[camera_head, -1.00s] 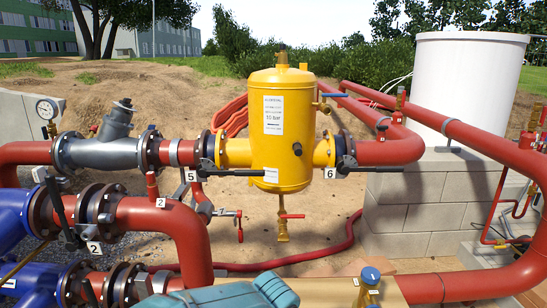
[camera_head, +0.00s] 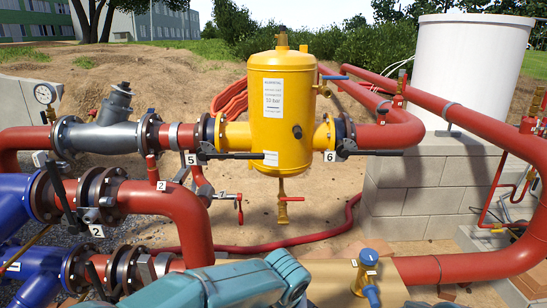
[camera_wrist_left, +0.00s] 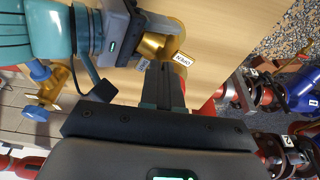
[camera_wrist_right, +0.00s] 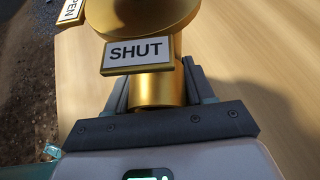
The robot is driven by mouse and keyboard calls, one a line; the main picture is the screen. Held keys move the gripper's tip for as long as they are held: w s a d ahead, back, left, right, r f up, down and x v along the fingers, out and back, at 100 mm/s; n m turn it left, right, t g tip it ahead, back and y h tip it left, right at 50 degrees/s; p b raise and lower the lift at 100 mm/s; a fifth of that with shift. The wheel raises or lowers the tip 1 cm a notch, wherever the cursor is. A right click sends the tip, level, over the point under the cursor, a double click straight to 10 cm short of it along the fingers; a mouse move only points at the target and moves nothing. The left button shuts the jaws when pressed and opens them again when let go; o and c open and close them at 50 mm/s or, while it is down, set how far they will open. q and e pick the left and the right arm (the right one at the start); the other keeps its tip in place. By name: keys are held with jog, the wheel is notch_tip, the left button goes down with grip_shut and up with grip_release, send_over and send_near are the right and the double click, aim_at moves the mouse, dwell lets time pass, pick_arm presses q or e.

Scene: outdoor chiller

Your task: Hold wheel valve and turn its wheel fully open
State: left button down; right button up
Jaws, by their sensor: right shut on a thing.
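The wheel valve is brass. In the right wrist view its round wheel (camera_wrist_right: 140,12) is at the top, with a SHUT plate (camera_wrist_right: 138,54) below it and part of an OPEN plate at the upper left. My right gripper (camera_wrist_right: 158,88) is shut on the brass body (camera_wrist_right: 153,90) beneath the wheel. In the left wrist view the valve (camera_wrist_left: 158,46) shows with both plates in front of my left gripper (camera_wrist_left: 163,80). The left fingers are close together and look shut, right by the plates; contact is unclear. Neither gripper's fingers show in the head view.
A second brass valve with a blue wheel (camera_head: 368,258) stands on the wooden surface (camera_head: 325,272); it also shows in the left wrist view (camera_wrist_left: 40,75). Red pipes (camera_head: 185,222) and a yellow tank (camera_head: 281,115) lie beyond. Blue pipework (camera_head: 30,265) is at the left.

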pick_arm(q)
jog(key=shift+d, duration=0.1)
pick_arm(e)
jog(key=shift+s+f, duration=0.1)
pick_arm(q)
jog(key=v, duration=0.6)
jog(key=shift+w, duration=0.45)
pick_arm(e)
jog(key=shift+a, duration=0.1)
pick_arm(q)
jog(key=a+f, duration=0.4)
jog(key=f, duration=0.2)
jog(key=shift+w, duration=0.2)
